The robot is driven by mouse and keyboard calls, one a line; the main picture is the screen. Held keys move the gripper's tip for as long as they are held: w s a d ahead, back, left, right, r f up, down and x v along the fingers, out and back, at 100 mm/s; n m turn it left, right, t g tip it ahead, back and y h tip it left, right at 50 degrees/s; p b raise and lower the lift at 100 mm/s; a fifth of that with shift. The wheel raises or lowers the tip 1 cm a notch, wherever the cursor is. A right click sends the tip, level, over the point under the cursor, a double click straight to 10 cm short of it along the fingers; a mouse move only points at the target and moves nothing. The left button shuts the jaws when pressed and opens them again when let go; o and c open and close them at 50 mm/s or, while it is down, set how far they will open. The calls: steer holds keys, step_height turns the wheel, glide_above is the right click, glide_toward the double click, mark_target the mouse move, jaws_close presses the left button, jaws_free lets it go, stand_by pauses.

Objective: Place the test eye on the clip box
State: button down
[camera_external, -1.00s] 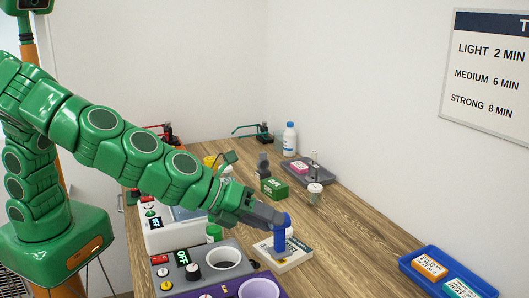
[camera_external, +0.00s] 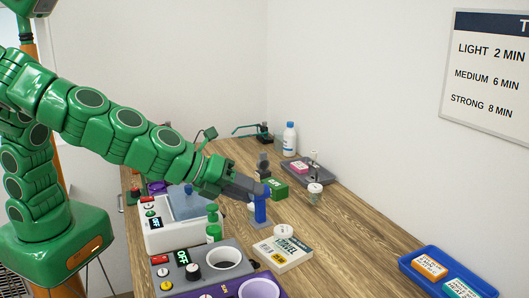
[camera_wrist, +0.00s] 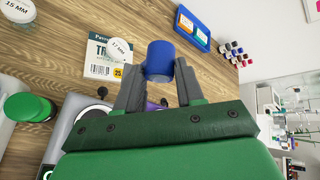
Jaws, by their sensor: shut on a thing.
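My gripper (camera_external: 264,189) is shut on a blue cylinder (camera_external: 260,212), which hangs upright below the fingers in the external view. In the wrist view the blue cylinder (camera_wrist: 159,62) sits between the two grey fingertips. No label on it can be read, so I cannot tell whether it is the test eye. A green box (camera_external: 280,188) stands behind the gripper, partly hidden by it; its small lettering is unclear. A flat white printed box (camera_external: 291,252) lies nearer the camera, with a white disc (camera_external: 284,231) on it. I cannot tell which box is the clip box.
Machines with knobs and round openings (camera_external: 223,260) stand left of the gripper, near a green bottle (camera_external: 213,228). Behind are a grey tray (camera_external: 321,178) and a white bottle (camera_external: 289,139). A blue tray (camera_external: 409,267) lies front right. The right middle of the table is clear.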

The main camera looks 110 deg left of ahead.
steer(key=s+a+r+n+g+y, duration=0.1)
steer(key=s+a+n+g+y, duration=0.1)
steer(key=s+a, duration=0.55)
steer(key=s+a+r+n+g+y, duration=0.1)
steer(key=s+a+r+n+g, duration=0.3)
steer(key=a, duration=0.7)
steer(key=s+a+f+n+g+y, duration=0.1)
steer(key=s+a+y, duration=0.1)
steer(key=s+a, duration=0.65)
steer(key=w+a+f, duration=0.8)
steer(key=w+f, duration=0.4)
steer(key=shift+w+a+f, duration=0.3)
steer(key=shift+a+f, duration=0.05)
steer(key=shift+f, duration=0.05)
steer(key=c, duration=0.7)
jaws_free()
steer(key=shift+f, duration=0.1)
